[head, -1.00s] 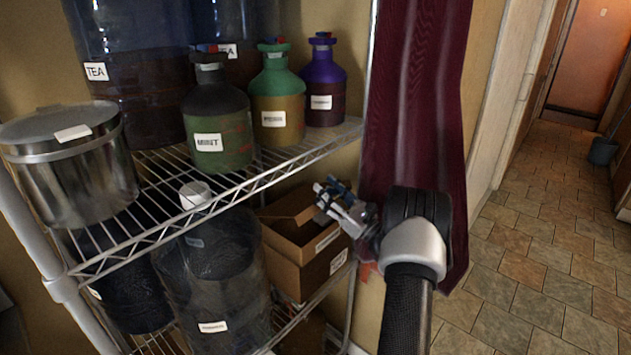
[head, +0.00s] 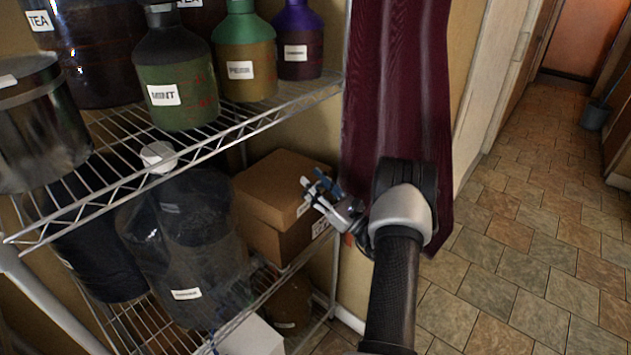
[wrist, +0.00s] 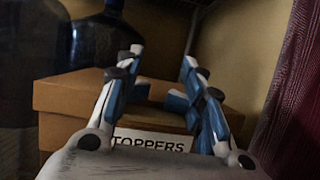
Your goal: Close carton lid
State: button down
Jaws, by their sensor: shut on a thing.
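The brown carton (head: 275,240) stands on the lower shelf in the head view, behind and right of the big dark bucket. Its lid (head: 283,178) lies over the top, and no opening shows from here. In the wrist view the lid (wrist: 75,93) spans the middle, with a white "TOPPERS" label (wrist: 150,146) partly hidden below it. My gripper (head: 311,188) is at the lid's front right edge. In the wrist view my gripper's blue and white fingers (wrist: 162,62) stand apart on the lid, which seems to be between them. The exact contact is hard to see.
A clear-walled dark bucket (head: 190,250) stands left of the carton. A wire shelf (head: 235,128) with bottles lies above. A maroon curtain (head: 395,90) hangs close on the right. A white box (head: 252,338) sits lower down. Tiled floor (head: 510,255) is free at right.

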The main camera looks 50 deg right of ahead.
jog(key=shift+s+f, duration=0.1)
jog(key=shift+f, duration=0.15)
jog(key=c, duration=1.4)
grip_release()
jog(key=shift+s+r, duration=0.1)
jog(key=o, duration=0.7)
jog(key=shift+r, duration=0.1)
jog(key=v, duration=1.1)
jog(key=shift+s, duration=0.35)
